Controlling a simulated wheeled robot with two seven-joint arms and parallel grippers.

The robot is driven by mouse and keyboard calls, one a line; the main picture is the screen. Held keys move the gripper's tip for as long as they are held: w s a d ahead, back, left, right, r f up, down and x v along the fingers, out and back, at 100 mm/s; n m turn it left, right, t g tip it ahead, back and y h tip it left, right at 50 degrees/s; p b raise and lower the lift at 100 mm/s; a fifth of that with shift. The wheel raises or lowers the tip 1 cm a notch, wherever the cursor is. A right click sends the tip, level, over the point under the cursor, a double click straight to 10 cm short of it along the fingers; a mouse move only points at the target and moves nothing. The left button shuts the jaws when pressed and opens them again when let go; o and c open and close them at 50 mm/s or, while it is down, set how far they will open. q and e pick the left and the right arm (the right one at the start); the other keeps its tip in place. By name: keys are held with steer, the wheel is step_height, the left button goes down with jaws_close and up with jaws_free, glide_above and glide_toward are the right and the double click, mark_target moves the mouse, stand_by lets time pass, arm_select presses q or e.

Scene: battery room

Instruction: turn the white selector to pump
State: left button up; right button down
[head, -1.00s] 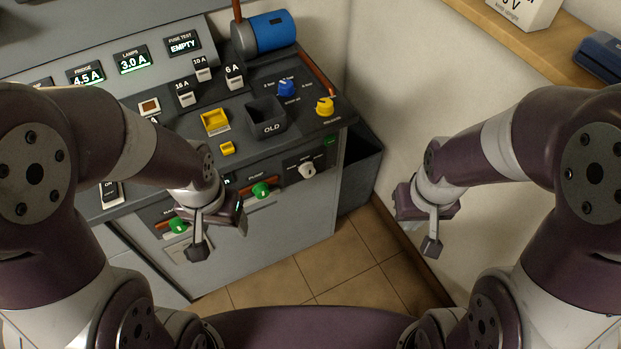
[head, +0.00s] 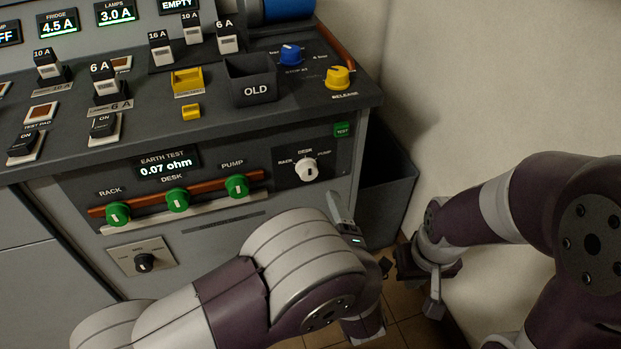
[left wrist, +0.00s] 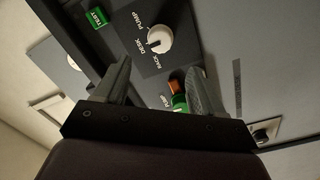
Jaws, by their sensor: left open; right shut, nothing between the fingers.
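The white selector (head: 306,169) is a round knob on a dark plate at the right of the console front. RACK, DESK and PUMP are printed around it. It also shows in the left wrist view (left wrist: 160,40), just beyond my fingertips; its dark mark seems to face DESK. My left gripper (head: 362,243) is open and empty, below and right of the selector in the head view, apart from it. Its two fingers show in the left wrist view (left wrist: 159,72). My right gripper (head: 432,292) is shut and empty, low by the right wall.
Green knobs (head: 178,200) sit left of the selector along a red-brown bar. A green TEST button (head: 343,130) is above right. A black knob (head: 144,262) is lower left. A grey bin (head: 388,205) stands beside the console. My left forearm covers the lower middle.

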mark_target(310, 176)
arm_select(q)
steer(key=b+x, duration=0.2)
steer(key=x, duration=0.7)
steer(key=shift+w+f, duration=0.15)
steer(key=shift+w, duration=0.1)
steer(key=shift+w+a, duration=0.15)
steer(key=shift+w, duration=0.35)
steer(key=c, duration=1.1)
